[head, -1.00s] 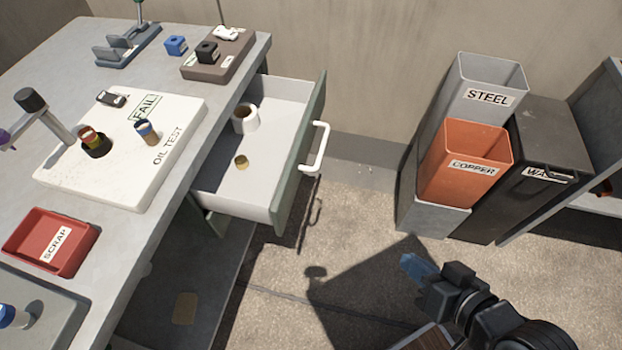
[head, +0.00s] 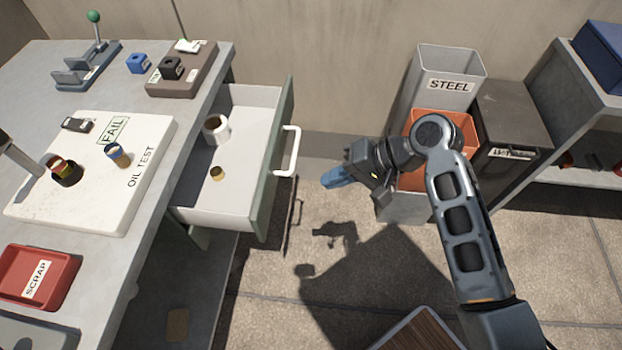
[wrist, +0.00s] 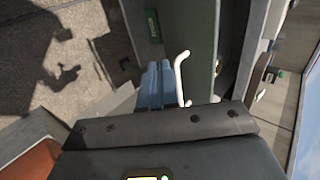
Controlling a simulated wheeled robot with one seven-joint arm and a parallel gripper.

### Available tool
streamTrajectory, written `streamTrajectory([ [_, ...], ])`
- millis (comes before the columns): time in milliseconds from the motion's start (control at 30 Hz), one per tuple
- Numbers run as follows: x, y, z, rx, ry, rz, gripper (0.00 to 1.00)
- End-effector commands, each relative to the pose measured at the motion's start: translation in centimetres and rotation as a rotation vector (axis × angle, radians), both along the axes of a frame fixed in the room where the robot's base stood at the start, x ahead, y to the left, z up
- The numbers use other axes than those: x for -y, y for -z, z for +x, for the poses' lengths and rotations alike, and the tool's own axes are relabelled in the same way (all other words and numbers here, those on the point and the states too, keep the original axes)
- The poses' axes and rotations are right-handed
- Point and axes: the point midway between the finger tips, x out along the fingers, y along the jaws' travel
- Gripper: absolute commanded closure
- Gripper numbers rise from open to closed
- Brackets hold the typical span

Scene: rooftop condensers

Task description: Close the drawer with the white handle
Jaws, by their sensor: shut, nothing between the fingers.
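The open drawer (head: 228,205) sticks out from the right side of the workbench. It has a green front (head: 272,165) with a white handle (head: 291,151) on its outer face. A white roll-like cup (head: 216,130) and a small brass-coloured piece (head: 217,173) are inside. My gripper (head: 326,182) has blue fingers, shut and empty. In the head view it is to the right of the handle, with a gap between them. In the wrist view the blue fingers (wrist: 154,85) point toward the drawer front (wrist: 190,30), and the white handle (wrist: 180,75) shows just right of them.
Right of my gripper stand a grey STEEL bin (head: 447,85), an orange COPPER bin (head: 411,181) and a dark waste bin (head: 515,120). The workbench (head: 120,255) is at left, with a red SCRAP tray (head: 62,275). Open floor (head: 265,310) lies in front of the drawer.

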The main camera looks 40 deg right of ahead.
Motion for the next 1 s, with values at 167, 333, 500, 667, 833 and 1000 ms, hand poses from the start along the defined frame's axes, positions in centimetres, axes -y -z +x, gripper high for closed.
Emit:
streamTrajectory([
  [167,-1.7,2.1,1.4,-0.002,-0.004,0.001,1.00],
  [333,-3.6,4.4,3.1,-0.001,-0.003,-0.001,1.00],
  [500,-5.4,6.2,4.7,0.001,-0.003,-0.002,1.00],
  [667,-7.0,6.1,6.2,0.002,-0.002,-0.003,1.00],
  [833,-7.8,6.1,6.9,0.001,0.000,-0.003,1.00],
  [1000,-8.0,6.2,7.0,0.002,0.001,-0.003,1.00],
])
